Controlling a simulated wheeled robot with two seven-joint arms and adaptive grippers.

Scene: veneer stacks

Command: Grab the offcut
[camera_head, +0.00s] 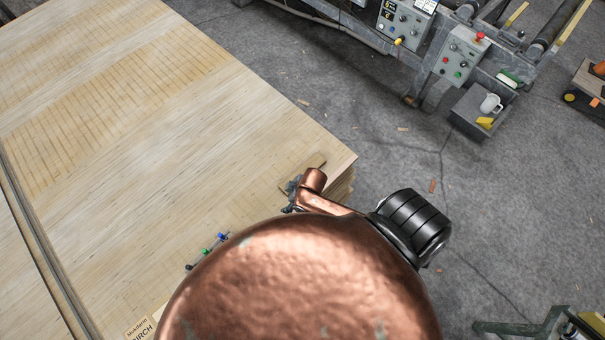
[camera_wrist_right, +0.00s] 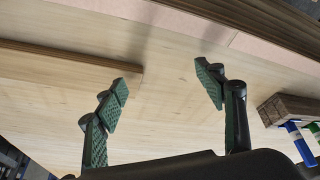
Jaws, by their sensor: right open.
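In the right wrist view a flat strip (camera_wrist_right: 60,58) with a brown edge, which looks like the offcut, comes in from the left and ends by one fingertip. My right gripper (camera_head: 293,189) is at the strip's near side, partly hidden by my copper arm. My left gripper is out of view.
Green and blue-ended tools (camera_head: 206,250) lie on the stack near my arm. In the wrist view a brown wooden block (camera_wrist_right: 290,107) stands at the right by blue and green items. A machine with a control box (camera_head: 461,54) and grey bin (camera_head: 470,106) is beyond clear floor.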

